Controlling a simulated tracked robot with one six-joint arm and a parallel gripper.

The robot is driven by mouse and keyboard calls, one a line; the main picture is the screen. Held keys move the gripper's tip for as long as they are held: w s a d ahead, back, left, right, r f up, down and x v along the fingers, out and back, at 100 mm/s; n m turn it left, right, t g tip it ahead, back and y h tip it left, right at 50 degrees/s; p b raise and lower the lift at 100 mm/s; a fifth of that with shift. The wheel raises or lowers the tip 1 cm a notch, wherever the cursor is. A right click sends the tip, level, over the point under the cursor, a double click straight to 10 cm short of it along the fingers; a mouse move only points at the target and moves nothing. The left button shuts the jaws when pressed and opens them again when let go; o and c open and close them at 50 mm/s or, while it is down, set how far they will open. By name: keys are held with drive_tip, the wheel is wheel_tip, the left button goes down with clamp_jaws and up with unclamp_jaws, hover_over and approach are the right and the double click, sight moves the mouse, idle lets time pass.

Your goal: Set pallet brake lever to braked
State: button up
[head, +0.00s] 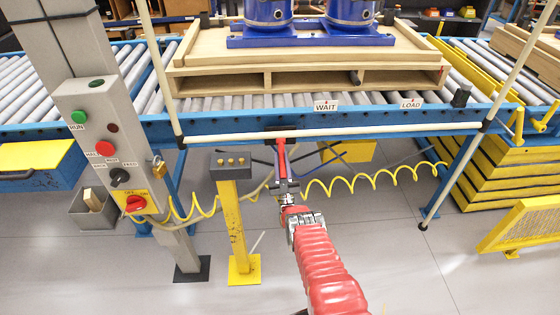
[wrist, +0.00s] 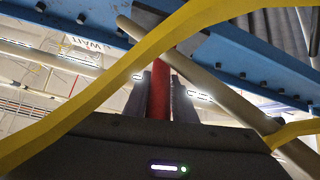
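The red brake lever (head: 281,158) hangs down from a dark bracket under the blue front rail of the conveyor. My gripper (head: 287,187) is at the lever's lower end, pointing up at it. In the wrist view the red lever (wrist: 160,88) stands between the two dark fingers of my gripper (wrist: 165,95), which lie close along both sides. They look shut on it. The lever's lowest part is hidden by the gripper body. The pallet (head: 265,83) sits on the rollers above, carrying two blue compressors (head: 268,12). No braked marking is readable.
A white guard bar (head: 330,131) crosses in front of the rail, close to the lever. A yellow coiled hose (head: 345,183) hangs behind my gripper. A yellow post (head: 231,215) and a control box (head: 105,150) stand left. WAIT (head: 326,106) and LOAD (head: 411,104) labels mark the rail.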

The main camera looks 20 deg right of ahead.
drive_tip(key=o, duration=0.4)
drive_tip(key=v, duration=1.2)
drive_tip(key=shift+w+f, duration=0.1)
drive_tip(key=shift+f, duration=0.05)
idle(0.3)
